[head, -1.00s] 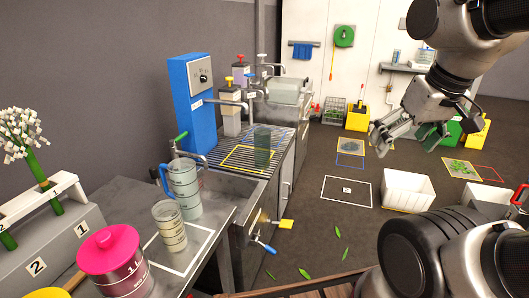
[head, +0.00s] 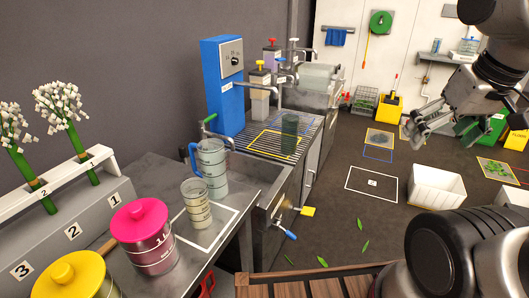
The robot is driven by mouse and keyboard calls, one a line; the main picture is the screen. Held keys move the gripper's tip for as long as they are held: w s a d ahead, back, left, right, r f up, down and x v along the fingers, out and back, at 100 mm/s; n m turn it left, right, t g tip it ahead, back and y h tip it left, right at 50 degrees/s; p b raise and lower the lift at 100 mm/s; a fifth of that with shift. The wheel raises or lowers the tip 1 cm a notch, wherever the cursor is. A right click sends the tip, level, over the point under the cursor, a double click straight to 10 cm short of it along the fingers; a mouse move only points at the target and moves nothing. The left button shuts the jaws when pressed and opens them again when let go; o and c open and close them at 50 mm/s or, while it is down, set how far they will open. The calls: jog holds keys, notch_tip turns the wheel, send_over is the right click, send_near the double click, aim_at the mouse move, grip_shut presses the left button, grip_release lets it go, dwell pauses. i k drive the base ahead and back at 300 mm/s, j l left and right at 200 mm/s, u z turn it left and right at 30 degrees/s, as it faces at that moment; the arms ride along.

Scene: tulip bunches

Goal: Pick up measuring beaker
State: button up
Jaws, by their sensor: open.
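Two graduated vessels stand upright on the grey counter. The larger measuring beaker (head: 212,168) is pale grey-green with a blue handle. A smaller measuring beaker (head: 196,205), cream and grey with dark marks, stands in front of it, inside or at the edge of a white outlined square (head: 222,241). The picture does not tell which one the task names. My gripper (head: 418,131) is open and empty, high at the right, far from both vessels.
A pink-lidded pot (head: 143,238) and a yellow-lidded pot (head: 75,278) stand on the near counter. A numbered rack (head: 60,190) holds white flowers at left. Behind are a blue dispenser (head: 222,88) and a drain grid with a green glass (head: 290,134). White crates (head: 436,187) stand on the floor.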

aim_at(194, 192)
jog(key=k+u, duration=0.15)
jog(key=u, duration=0.3)
jog(key=k+j+u, duration=0.1)
jog(key=u, duration=0.35)
jog(key=k+j+u, duration=0.1)
jog(key=u, duration=0.35)
jog(key=j, duration=0.1)
